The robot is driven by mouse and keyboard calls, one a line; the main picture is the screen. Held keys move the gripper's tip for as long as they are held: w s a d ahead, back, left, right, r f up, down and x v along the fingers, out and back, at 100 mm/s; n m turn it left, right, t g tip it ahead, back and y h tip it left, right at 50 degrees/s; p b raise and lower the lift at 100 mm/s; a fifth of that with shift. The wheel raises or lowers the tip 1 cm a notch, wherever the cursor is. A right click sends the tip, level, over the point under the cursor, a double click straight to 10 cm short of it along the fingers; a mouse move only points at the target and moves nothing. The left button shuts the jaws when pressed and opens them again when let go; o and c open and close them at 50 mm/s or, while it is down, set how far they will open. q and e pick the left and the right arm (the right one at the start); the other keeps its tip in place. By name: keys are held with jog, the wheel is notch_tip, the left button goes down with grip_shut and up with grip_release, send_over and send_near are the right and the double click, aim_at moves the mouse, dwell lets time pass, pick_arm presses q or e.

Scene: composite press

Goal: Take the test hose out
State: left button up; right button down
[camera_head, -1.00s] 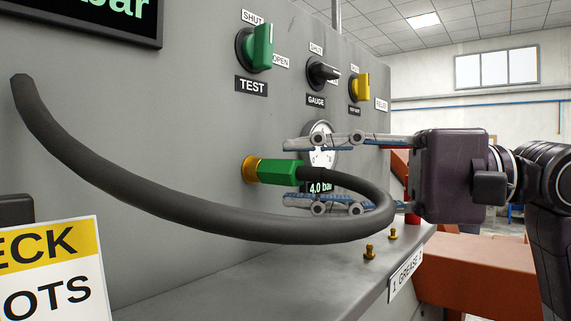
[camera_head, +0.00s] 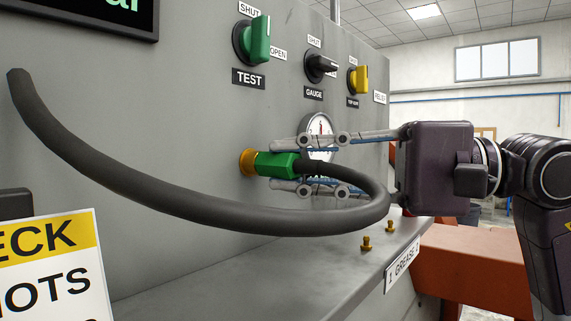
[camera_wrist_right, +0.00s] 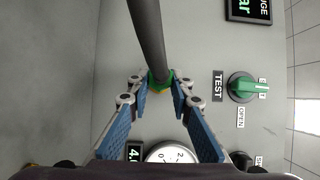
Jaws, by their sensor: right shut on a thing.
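The test hose (camera_head: 200,205) is a thick dark hose with a green connector (camera_head: 270,164) at one end. The connector meets a brass port (camera_head: 248,161) on the grey panel. The hose bends back in a wide loop toward the left, and its other end stands free at upper left. My right gripper (camera_head: 278,165) comes from the right and is shut on the green connector, one finger above and one below. In the right wrist view the connector (camera_wrist_right: 158,82) sits between the fingertips, with the hose (camera_wrist_right: 148,35) running up. My left gripper is not in view.
The green TEST knob (camera_head: 258,40), black GAUGE knob (camera_head: 321,67) and yellow knob (camera_head: 360,80) sit above the port. A round gauge (camera_head: 320,126) is behind my fingers. A ledge (camera_head: 290,265) with brass nipples lies below. A sign (camera_head: 55,265) stands at lower left.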

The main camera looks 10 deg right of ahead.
jog(key=shift+s+f, duration=0.1)
dwell(0.3)
jog(key=shift+s+d+b, duration=0.55)
jog(key=shift+s+d, duration=0.35)
jog(key=shift+s, duration=0.2)
jog(key=shift+s+d+b, duration=0.5)
jog(key=shift+s+d, duration=0.4)
jog(key=shift+s, duration=0.2)
